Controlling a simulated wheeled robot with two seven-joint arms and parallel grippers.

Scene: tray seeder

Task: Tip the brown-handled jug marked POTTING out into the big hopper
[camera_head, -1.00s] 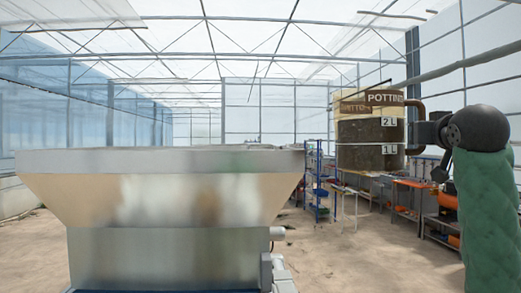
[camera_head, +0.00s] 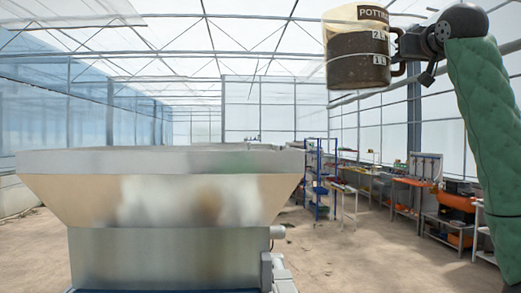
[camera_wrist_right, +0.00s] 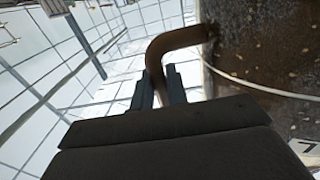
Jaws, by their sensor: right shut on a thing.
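The jug marked POTTING (camera_head: 357,62) is held high at the upper right in the head view, right of the hopper and above its rim level. It is nearly upright with a slight tilt, and dark soil shows through its clear wall. My right gripper (camera_head: 410,47) is shut on its brown handle. In the right wrist view the fingers (camera_wrist_right: 160,88) close around the handle (camera_wrist_right: 180,40), and the jug wall (camera_wrist_right: 265,45) fills the upper right. The big metal hopper (camera_head: 160,185) stands at the left and centre; its inside is hidden. My left gripper is not in view.
A blue shelf rack (camera_head: 318,180) and workbenches with orange items (camera_head: 458,202) stand along the right wall. The floor (camera_head: 340,255) right of the hopper is clear. The air between the jug and the hopper is free.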

